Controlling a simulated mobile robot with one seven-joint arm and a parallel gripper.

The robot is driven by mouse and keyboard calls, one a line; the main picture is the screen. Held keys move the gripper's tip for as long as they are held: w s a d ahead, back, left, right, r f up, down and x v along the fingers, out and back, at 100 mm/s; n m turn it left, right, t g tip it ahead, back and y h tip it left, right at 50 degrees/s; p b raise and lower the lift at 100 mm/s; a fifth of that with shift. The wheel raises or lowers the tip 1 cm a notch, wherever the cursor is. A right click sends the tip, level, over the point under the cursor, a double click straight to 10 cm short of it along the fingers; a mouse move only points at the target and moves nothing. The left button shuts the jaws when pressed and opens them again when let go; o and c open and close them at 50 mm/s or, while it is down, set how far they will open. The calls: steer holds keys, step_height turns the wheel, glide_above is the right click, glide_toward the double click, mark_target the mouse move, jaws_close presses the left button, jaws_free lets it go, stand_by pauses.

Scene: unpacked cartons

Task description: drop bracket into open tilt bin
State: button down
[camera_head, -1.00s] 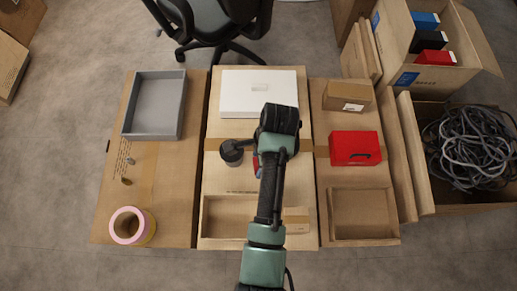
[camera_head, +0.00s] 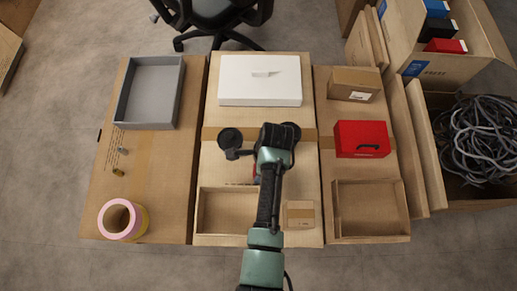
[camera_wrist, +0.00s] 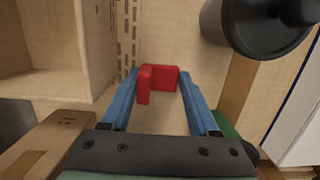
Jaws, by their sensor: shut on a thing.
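My gripper (camera_wrist: 158,74) has its two blue fingers closed on a small red L-shaped bracket (camera_wrist: 145,86), which sits between the fingertips in the wrist view. In the head view only a bit of the bracket's red (camera_head: 256,171) shows left of my wrist, and the fingertips are hidden. The bracket is over the middle cardboard top; its height cannot be told. An open grey tray (camera_head: 120,92) lies at the far left, and a red box (camera_head: 361,135) with a dark handle lies at right. I cannot tell which is the tilt bin.
A dark round pot (camera_head: 230,138) stands left of my wrist and looms close in the wrist view (camera_wrist: 235,22). Open cardboard compartments (camera_head: 370,237) line the front. A white box (camera_head: 260,92) is at the back, a tape roll (camera_head: 142,221) at front left.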

steer(key=shift+r, duration=0.1)
steer(key=shift+c, duration=0.7)
jaws_free()
step_height(320, 180, up, 12)
steer(key=d+p, duration=0.1)
steer(key=p, duration=0.3)
steer(key=shift+d+p, duration=0.3)
steer(key=shift+d, duration=0.1)
